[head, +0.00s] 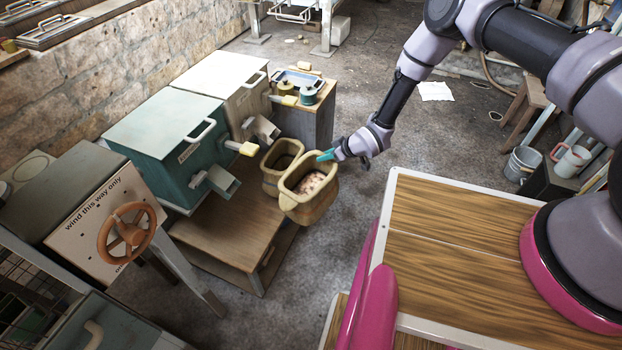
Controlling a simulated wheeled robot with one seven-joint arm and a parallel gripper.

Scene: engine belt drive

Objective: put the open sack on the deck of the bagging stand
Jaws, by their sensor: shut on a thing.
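An open tan sack (312,205) with pinkish-brown contents hangs at the right edge of the bagging stand. My gripper (326,156) has teal fingertips and is shut on the sack's far right rim. The sack looks upright. I cannot tell whether its base touches anything. The brown wooden deck (225,240) of the bagging stand is low and lies to the left of the held sack. A second open tan sack (282,165) stands just behind the held one, and the held sack hides part of it.
A teal bin (165,140) and a cream bin (225,85) with spouts stand over the deck's back. A small cabinet (305,115) with pots is behind. A panel with a brown handwheel (127,232) stands at left. The deck's front is bare.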

